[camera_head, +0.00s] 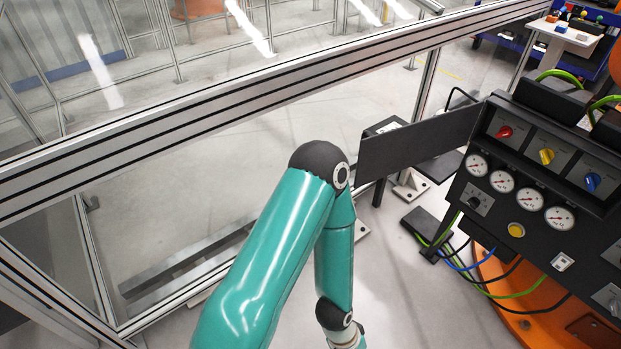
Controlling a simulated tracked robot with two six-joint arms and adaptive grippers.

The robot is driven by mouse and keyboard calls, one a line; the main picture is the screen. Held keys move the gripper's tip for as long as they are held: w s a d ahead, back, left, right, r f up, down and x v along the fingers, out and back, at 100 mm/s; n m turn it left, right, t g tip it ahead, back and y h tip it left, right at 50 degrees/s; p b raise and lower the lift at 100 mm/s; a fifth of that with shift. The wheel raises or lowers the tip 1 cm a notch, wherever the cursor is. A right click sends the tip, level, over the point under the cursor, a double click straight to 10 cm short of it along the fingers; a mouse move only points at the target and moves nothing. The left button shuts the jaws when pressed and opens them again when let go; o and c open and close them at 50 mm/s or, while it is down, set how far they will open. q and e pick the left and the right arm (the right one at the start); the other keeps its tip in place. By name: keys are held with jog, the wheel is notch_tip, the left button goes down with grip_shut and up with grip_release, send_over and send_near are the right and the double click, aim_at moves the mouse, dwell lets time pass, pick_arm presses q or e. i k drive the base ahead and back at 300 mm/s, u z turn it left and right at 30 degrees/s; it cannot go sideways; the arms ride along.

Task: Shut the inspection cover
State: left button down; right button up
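The inspection cover appears to be the flat black panel (415,143) that sticks out to the left from the upper left edge of the black drive unit (541,187). It stands open, swung away from the recess that holds a red knob (503,132), a yellow knob (546,156) and a blue knob (592,181). One teal arm of mine rises from the bottom, bends left of the panel and drops back down. Its wrist runs out of the bottom edge, so its gripper is hidden. No other gripper shows.
Several round gauges (502,181) sit below the recess. Green, blue and black cables (510,294) hang beneath the unit, beside an orange base (508,318). A metal rail (230,108) crosses behind my arm. Bare floor (400,300) shows between arm and unit.

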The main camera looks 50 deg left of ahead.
aim_at(383, 154)
jog(key=u, duration=0.25)
jog(key=k, duration=0.25)
jog(key=u, duration=0.4)
jog(key=i, duration=1)
